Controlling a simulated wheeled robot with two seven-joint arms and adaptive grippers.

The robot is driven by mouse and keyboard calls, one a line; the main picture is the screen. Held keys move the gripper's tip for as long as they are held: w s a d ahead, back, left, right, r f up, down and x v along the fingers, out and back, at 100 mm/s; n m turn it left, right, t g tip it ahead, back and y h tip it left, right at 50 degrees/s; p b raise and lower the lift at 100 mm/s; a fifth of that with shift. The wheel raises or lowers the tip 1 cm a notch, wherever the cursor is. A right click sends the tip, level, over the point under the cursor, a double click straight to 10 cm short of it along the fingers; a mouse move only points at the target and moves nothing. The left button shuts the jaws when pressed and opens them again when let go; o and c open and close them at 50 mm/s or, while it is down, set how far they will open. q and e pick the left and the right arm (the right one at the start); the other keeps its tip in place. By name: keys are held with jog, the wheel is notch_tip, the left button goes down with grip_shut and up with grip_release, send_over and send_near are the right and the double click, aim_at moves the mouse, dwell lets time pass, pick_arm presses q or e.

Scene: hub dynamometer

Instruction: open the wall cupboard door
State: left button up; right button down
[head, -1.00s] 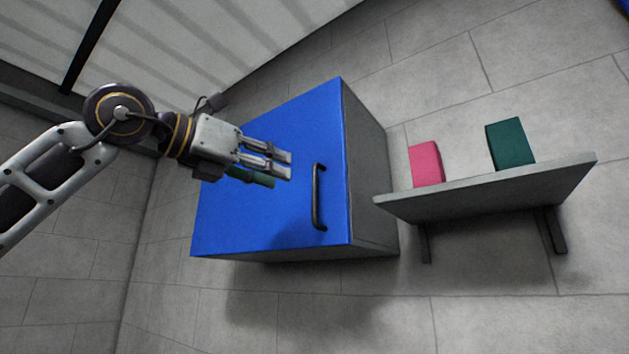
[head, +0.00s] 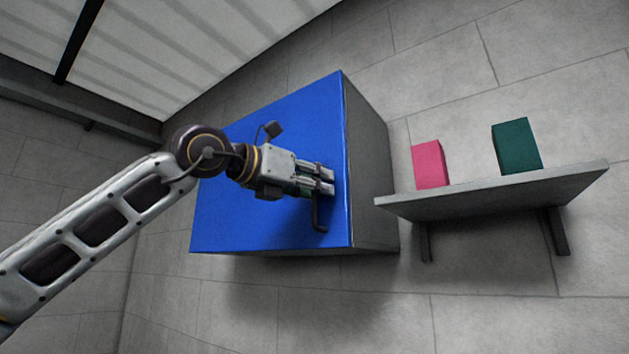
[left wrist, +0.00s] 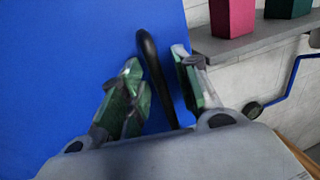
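The wall cupboard has a blue door (head: 270,130) and grey sides, and the door looks closed in the head view. Its black bar handle (head: 319,215) runs upright near the door's right edge. My left gripper (head: 330,180) is at the handle and hides its upper part. In the left wrist view the blue door (left wrist: 60,60) fills the left side. There the handle (left wrist: 155,75) passes between the two green-padded fingers of my left gripper (left wrist: 158,85), which are apart with gaps beside the bar. My right gripper is not in view.
A grey shelf (head: 490,190) is on the wall to the right of the cupboard. It holds a pink block (head: 429,164) and a dark green block (head: 516,146). The wall below the cupboard is bare.

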pick_arm(q)
grip_shut()
jog(key=shift+a, duration=0.1)
dwell(0.5)
